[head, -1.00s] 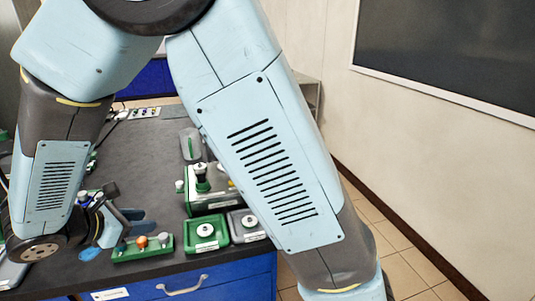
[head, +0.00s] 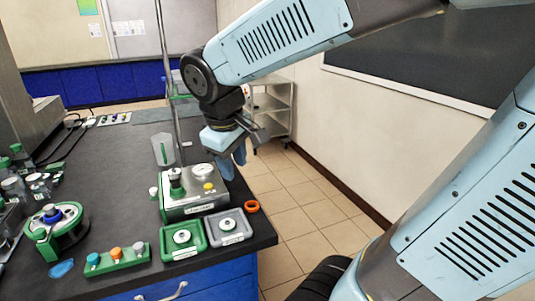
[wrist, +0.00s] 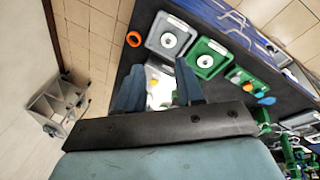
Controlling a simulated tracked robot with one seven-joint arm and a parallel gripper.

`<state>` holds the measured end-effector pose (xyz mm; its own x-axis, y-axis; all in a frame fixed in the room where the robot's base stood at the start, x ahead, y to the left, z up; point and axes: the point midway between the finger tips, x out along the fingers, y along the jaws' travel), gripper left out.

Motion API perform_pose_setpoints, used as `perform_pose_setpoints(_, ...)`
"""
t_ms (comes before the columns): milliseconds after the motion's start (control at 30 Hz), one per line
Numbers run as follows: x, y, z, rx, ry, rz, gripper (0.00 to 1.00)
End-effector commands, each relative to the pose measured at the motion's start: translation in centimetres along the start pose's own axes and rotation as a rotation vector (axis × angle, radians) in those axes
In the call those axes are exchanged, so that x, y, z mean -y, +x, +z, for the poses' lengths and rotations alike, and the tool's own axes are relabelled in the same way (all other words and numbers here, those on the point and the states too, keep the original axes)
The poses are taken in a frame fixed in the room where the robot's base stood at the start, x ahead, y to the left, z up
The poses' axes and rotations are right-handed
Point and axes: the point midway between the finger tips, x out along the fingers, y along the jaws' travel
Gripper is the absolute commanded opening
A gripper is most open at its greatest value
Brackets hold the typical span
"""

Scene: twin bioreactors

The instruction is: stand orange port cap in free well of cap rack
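The green cap rack (head: 127,262) lies near the front edge of the bench. A teal cap (head: 92,258), an orange cap (head: 116,253) and a grey-white cap (head: 138,246) stand on it in a row. I cannot make out a free well. The rack also shows in the wrist view (wrist: 236,73), with its orange cap (wrist: 257,93). My gripper (head: 238,156) is raised near the bench's right edge, behind and right of the instrument box, well away from the rack. In the wrist view my gripper (wrist: 158,86) has its fingers apart, with nothing visibly held.
An orange ring (head: 251,206) lies at the bench's right edge. Green (head: 200,246) and grey (head: 245,231) trays with white discs sit right of the rack. The instrument box (head: 205,205) stands behind them. A round green fixture (head: 40,243) and a blue patch (head: 61,268) are left.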

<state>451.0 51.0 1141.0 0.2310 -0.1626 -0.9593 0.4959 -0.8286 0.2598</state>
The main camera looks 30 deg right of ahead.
Motion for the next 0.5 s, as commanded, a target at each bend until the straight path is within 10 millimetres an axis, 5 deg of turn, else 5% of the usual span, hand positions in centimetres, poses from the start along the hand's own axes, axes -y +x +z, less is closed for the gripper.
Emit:
perform_pose_setpoints(200,-1.4,-2.2,4.2,-0.15,0.321,-0.05,0.37)
perform_pose_setpoints(500,-2.2,-3.7,7.2,-0.284,0.57,-0.082,0.37)
